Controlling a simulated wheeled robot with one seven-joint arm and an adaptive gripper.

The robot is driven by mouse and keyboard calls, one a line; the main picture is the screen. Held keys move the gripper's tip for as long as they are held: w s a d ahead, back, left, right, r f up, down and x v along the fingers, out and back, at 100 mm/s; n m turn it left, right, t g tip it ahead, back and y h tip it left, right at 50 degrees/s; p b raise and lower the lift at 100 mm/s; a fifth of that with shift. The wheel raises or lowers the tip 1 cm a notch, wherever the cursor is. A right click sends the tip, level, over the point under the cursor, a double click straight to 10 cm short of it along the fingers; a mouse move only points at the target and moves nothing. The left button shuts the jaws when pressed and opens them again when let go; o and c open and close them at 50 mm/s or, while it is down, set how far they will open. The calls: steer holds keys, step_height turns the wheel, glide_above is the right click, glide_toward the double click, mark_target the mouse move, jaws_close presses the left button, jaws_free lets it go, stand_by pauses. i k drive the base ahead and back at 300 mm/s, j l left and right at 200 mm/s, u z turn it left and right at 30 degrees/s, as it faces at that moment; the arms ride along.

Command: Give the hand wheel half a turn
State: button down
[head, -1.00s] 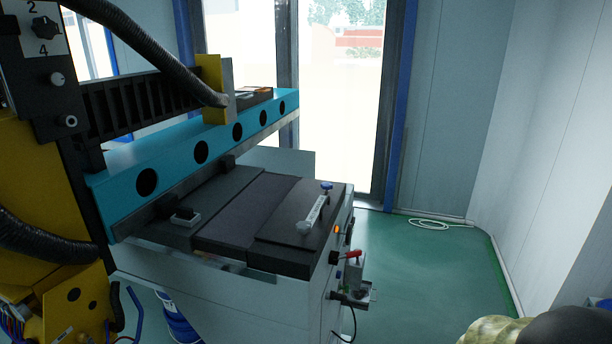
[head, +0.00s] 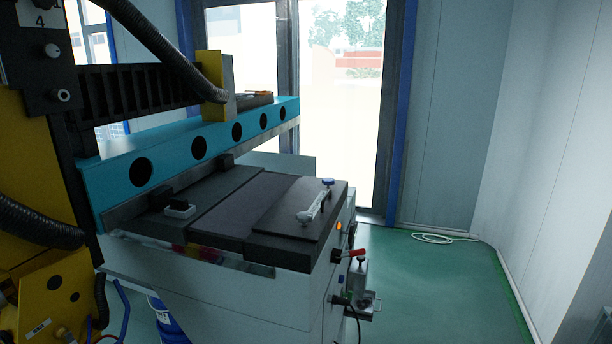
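I cannot make out a hand wheel in the head view. A machine with a teal beam (head: 215,150) over a dark flat bed (head: 235,207) fills the left and middle. On its right side are a red-handled lever (head: 350,253), an orange lamp (head: 339,227) and small fittings. My gripper is not in view.
A silver tool (head: 314,205) with a blue knob (head: 327,182) lies on the bed. Black hoses (head: 165,50) hang at left. A blue drum (head: 168,318) stands below the bed. Green floor (head: 440,290) at right is open, with a coiled white cable (head: 436,238) near the wall.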

mark_target(352, 231)
steer(key=i+l+u, duration=0.2)
steer(key=l, duration=0.15)
steer(key=i+l+u, duration=0.2)
steer(key=l, duration=0.2)
steer(key=i+l+z, duration=0.35)
